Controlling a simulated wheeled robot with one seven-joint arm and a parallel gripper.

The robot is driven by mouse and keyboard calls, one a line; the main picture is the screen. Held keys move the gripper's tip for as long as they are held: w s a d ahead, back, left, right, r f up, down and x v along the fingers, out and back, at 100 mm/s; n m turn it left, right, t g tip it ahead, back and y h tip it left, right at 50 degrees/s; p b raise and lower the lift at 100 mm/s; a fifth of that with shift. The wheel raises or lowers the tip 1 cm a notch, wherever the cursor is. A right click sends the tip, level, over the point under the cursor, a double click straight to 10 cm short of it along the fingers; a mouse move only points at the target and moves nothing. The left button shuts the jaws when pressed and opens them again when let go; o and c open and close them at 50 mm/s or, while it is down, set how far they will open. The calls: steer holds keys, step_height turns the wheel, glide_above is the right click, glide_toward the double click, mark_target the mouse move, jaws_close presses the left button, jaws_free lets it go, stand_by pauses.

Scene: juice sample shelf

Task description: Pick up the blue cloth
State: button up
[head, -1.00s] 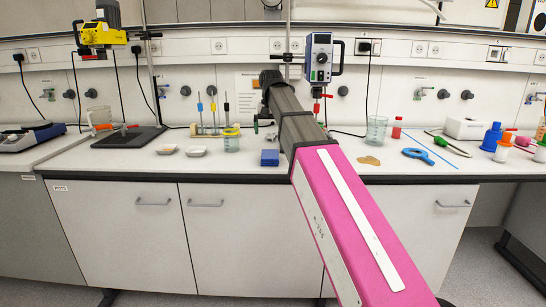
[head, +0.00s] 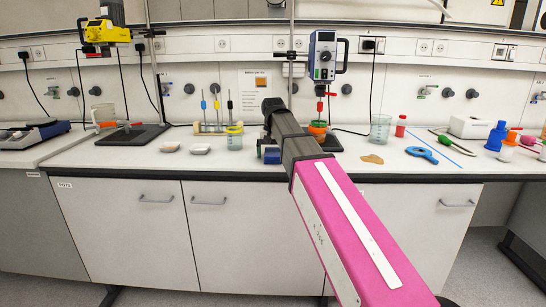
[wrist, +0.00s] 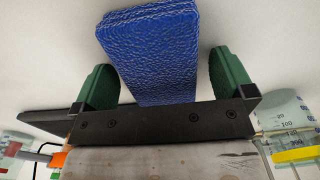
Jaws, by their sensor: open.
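The blue cloth (wrist: 150,55) is a folded, textured block lying on the white bench top. In the wrist view it lies between the two green fingers of my gripper (wrist: 160,85), with a gap on each side. My gripper is open and does not grip the cloth. In the head view a part of the cloth (head: 272,156) shows near the bench's front edge, beside my dark gripper (head: 264,145). My arm hides some of the bench to the right of it.
A beaker with a yellow band (head: 234,138) stands just left of the cloth. A tube rack (head: 212,126) is behind. To the right are a tan patch (head: 372,159), a beaker (head: 380,129) and a blue ring tool (head: 422,154).

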mark_target(273, 152)
steer(key=shift+f, duration=0.1)
steer(key=c, duration=1)
steer(key=shift+o, duration=0.2)
steer(key=shift+r, duration=0.55)
steer(key=r, duration=0.1)
steer(key=s+r, duration=0.1)
steer(key=r, duration=0.1)
steer(key=shift+r, duration=0.25)
steer(key=s+a+r, duration=0.2)
steer(key=s+r, duration=0.4)
steer(key=s, duration=0.4)
steer(key=shift+s+a+r, duration=0.2)
steer(key=shift+s+a, duration=0.05)
steer(key=shift+a, duration=0.05)
steer(key=shift+o, duration=0.4)
